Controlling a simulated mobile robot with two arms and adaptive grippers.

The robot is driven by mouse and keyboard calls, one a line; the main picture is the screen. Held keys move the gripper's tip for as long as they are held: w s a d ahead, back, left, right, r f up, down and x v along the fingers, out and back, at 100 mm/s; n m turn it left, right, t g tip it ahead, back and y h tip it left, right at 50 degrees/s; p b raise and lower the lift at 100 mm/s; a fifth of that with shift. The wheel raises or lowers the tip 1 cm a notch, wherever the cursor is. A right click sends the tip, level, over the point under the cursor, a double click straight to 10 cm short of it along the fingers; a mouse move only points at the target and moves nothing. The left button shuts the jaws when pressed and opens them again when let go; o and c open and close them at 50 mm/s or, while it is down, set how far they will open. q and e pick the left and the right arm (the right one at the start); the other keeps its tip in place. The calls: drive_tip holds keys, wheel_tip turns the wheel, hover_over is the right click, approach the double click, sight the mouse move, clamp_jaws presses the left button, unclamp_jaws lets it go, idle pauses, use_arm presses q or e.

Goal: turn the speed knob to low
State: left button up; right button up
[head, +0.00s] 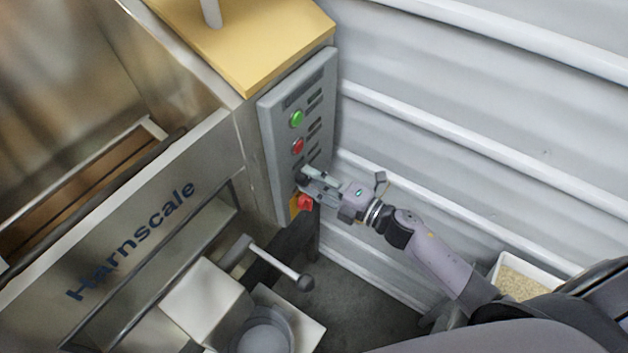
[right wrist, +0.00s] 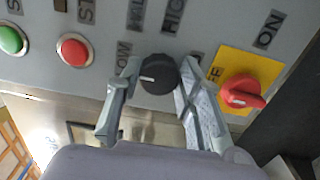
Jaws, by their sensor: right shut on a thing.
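The black speed knob (right wrist: 158,74) sits on the grey control panel (right wrist: 215,35) in the right wrist view. Its white pointer mark points left, slightly below the LOW label (right wrist: 123,56). Two more labels, one reading HIGH (right wrist: 173,15), stand above it. My right gripper (right wrist: 156,76) has one finger on each side of the knob and is shut on it. In the head view my right gripper (head: 306,178) reaches the lower part of the panel (head: 273,135) and mostly hides the knob. My left gripper is not in view.
A red rotary switch on a yellow plate (right wrist: 222,65) sits close right of the knob. A red button (right wrist: 75,51) and a green button (right wrist: 11,40) are to the left. Corrugated wall (head: 470,130) stands at right.

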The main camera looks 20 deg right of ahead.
idle(0.4)
drive_tip(key=o, duration=1.2)
drive_tip(key=shift+c, duration=0.2)
drive_tip(key=shift+s, duration=0.1)
drive_tip(key=v, duration=1.2)
